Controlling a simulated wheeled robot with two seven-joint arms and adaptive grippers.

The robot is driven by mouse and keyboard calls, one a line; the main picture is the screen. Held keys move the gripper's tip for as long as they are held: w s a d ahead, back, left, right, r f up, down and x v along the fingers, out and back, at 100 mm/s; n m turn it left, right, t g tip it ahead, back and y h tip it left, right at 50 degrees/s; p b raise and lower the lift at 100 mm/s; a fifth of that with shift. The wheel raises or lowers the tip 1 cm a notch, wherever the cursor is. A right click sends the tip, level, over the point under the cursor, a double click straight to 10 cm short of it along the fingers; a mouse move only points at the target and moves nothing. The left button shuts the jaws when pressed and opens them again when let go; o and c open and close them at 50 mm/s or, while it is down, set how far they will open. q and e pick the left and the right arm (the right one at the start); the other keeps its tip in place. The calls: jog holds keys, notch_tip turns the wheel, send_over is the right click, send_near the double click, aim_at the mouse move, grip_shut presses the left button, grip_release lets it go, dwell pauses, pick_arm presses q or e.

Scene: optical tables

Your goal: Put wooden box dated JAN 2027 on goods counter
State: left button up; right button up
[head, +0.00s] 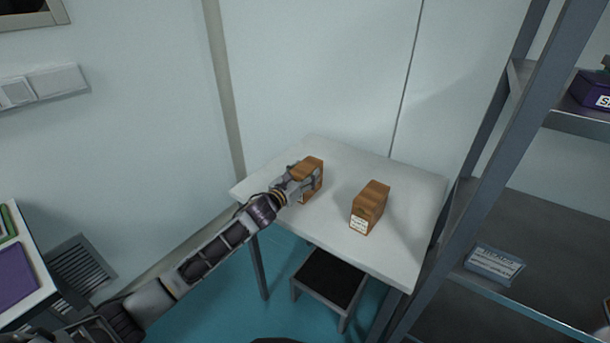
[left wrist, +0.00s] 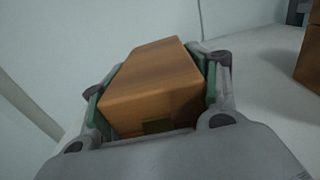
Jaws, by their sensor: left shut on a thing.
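Two wooden boxes are at a small white table (head: 330,225). My left gripper (head: 303,181) is shut on the left wooden box (head: 309,166), at the table's left part. In the left wrist view the held box (left wrist: 152,85) sits between the green finger pads. I cannot tell whether it touches the tabletop. The right wooden box (head: 370,207) stands upright and free on the table, with a white label on its front; it shows partly in the left wrist view (left wrist: 310,55). The label print is too small to read, and no date shows on the held box. My right gripper is not in view.
A dark step stool (head: 330,278) stands under the table. A grey metal shelf rack (head: 500,190) rises close on the right, with a label holder (head: 494,264) and a purple item (head: 592,92). A white surface with a purple item (head: 16,272) is at the lower left. The table's front part is clear.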

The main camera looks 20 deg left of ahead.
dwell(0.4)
pick_arm(q)
jog(key=o, duration=1.5)
jog(key=shift+c, duration=0.2)
jog(key=shift+r, duration=0.1)
jog(key=shift+s+a, duration=0.2)
jog(key=shift+s, duration=0.3)
jog(key=shift+v, duration=5.45)
jog(key=shift+s, duration=0.1)
